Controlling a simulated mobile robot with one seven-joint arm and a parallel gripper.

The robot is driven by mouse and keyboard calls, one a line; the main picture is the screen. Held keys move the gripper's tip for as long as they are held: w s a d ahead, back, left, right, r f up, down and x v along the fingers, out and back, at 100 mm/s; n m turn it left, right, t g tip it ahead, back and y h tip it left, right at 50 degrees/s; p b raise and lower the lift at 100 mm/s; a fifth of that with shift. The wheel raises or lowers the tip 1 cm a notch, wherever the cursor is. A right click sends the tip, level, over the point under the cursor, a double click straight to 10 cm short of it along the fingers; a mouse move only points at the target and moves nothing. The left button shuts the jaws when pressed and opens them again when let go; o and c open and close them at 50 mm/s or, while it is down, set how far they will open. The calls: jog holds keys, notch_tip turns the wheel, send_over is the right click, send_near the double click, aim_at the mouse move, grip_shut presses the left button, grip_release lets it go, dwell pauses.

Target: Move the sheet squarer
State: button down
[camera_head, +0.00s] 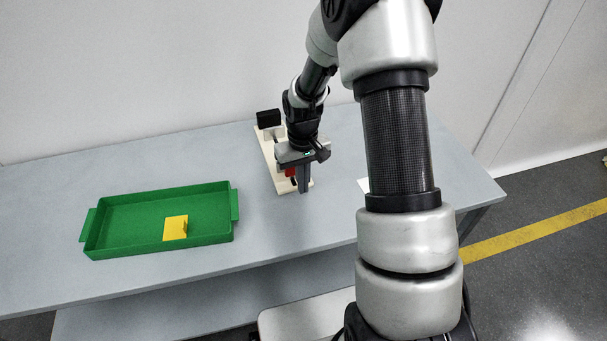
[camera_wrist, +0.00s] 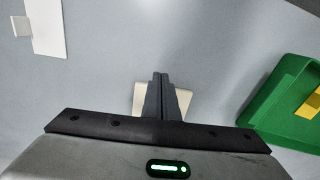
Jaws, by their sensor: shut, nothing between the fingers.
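My gripper (camera_head: 304,190) is shut and empty, pointing down at the near end of a cream base (camera_head: 267,153). The base carries a black block (camera_head: 268,118) at its far end and a red part (camera_head: 290,171), partly hidden by my gripper. In the wrist view my closed fingers (camera_wrist: 161,77) overlap the base's near end (camera_wrist: 143,97); contact cannot be told. A yellow plate with a raised tab (camera_head: 175,228) lies in a green tray (camera_head: 138,192). I cannot tell for certain which piece is the sheet squarer.
The grey table (camera_head: 325,222) is clear between tray and base. A wall stands behind.

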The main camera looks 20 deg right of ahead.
jog(key=shift+w+a+r, duration=0.1)
jog(key=shift+w, duration=0.75)
jog(key=shift+w+a+r, duration=0.1)
jog(key=shift+w, duration=0.75)
jog(key=w, duration=0.8)
jog(key=shift+w+a, duration=0.15)
jog(key=shift+a, duration=0.25)
